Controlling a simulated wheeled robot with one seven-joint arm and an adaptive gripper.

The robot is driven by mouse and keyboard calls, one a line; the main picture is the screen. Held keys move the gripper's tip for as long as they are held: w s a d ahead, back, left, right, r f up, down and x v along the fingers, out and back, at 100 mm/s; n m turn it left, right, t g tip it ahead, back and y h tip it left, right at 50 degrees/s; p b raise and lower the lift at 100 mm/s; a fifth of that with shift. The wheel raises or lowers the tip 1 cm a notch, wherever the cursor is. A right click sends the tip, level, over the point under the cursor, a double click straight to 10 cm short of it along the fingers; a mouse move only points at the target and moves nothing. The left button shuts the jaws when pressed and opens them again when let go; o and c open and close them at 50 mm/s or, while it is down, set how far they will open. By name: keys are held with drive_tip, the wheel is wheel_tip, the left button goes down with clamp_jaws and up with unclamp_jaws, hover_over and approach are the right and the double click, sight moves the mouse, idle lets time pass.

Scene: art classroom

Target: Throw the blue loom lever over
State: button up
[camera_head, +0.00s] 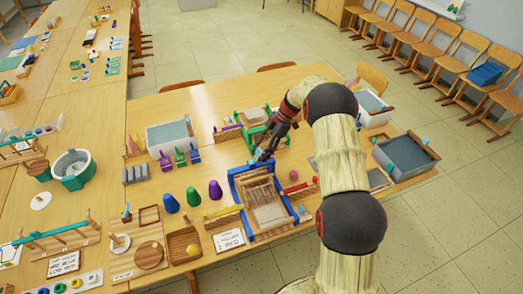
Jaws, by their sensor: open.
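The blue loom (235,192) stands on the wooden table, with a blue frame, light wooden bars and pale threads. My gripper (263,156) is open and points down at the loom's far blue edge. The blue lever is too small, or too hidden by my gripper, to pick out. I cannot tell whether the gripper touches the loom.
A green loom (244,133) stands just behind. A red piece (297,187) and pink ball (293,175) lie to the right. A grey tub (406,156) sits at the right edge.

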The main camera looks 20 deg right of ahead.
drive_tip(key=v, duration=1.2)
drive_tip(key=s+d+f+m+h, duration=0.1)
drive_tip(key=s+f+m, duration=0.35)
drive_tip(key=m, duration=0.45)
drive_tip(key=s+a+r+m+t+h+b, duration=0.1)
drive_tip(key=s+a+r, duration=0.4)
drive_tip(key=s, duration=0.7)
drive_tip(key=s+a+r+m+t+h+b, duration=0.2)
drive_tip(key=s+a+r+m, duration=0.3)
drive_tip(key=s, duration=0.7)
drive_tip(key=s+a+r+m+t+h+b, duration=0.2)
drive_tip(key=s+a+r, duration=0.3)
drive_tip(key=s+r, duration=0.4)
drive_tip(key=shift+s+a+m+t+b, duration=0.3)
drive_tip(key=shift+s+a+m+b, duration=0.15)
drive_tip(key=shift+s, duration=1.05)
